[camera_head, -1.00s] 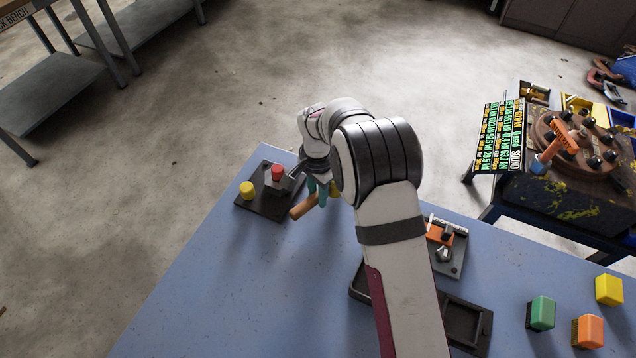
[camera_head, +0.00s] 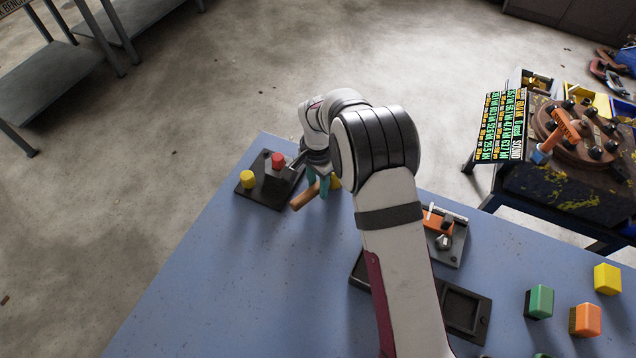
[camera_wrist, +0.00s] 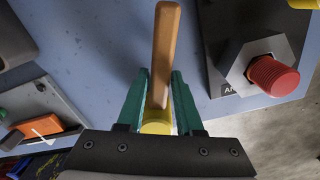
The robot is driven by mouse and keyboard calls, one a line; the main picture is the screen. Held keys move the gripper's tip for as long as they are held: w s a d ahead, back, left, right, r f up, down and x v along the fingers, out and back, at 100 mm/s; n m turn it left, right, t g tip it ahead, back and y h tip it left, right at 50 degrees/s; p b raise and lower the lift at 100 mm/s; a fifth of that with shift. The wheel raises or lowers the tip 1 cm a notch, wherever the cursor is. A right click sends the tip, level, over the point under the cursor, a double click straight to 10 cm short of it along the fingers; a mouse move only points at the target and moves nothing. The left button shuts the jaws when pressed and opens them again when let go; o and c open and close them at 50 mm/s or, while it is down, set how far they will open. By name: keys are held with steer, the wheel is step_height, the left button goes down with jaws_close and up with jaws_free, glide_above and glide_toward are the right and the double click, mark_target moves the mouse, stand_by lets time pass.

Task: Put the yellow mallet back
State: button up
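The yellow mallet has a brown wooden handle (camera_head: 305,196) and a yellow head (camera_head: 335,183). My gripper (camera_head: 322,187) is at the far left part of the blue table, just right of a black board. Its teal fingers are shut on the mallet, one on each side of the handle close to the head. In the wrist view the handle (camera_wrist: 166,45) sticks up between the fingertips (camera_wrist: 160,74). The yellow head (camera_wrist: 157,126) there is partly hidden by the gripper body. How high the mallet is above the table is hard to tell.
The black board (camera_head: 258,198) carries a red button (camera_head: 278,160) and a yellow knob (camera_head: 247,179). A dark tray (camera_head: 482,318) lies partly behind my arm, near a grey fixture (camera_head: 455,255). Green (camera_head: 540,301), orange (camera_head: 586,319) and yellow (camera_head: 607,279) blocks stand at right.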

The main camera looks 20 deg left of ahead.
mark_target(318, 185)
stand_by(0.3)
steer(key=o, duration=0.6)
steer(key=shift+c, duration=0.2)
steer(key=shift+r, duration=3.55)
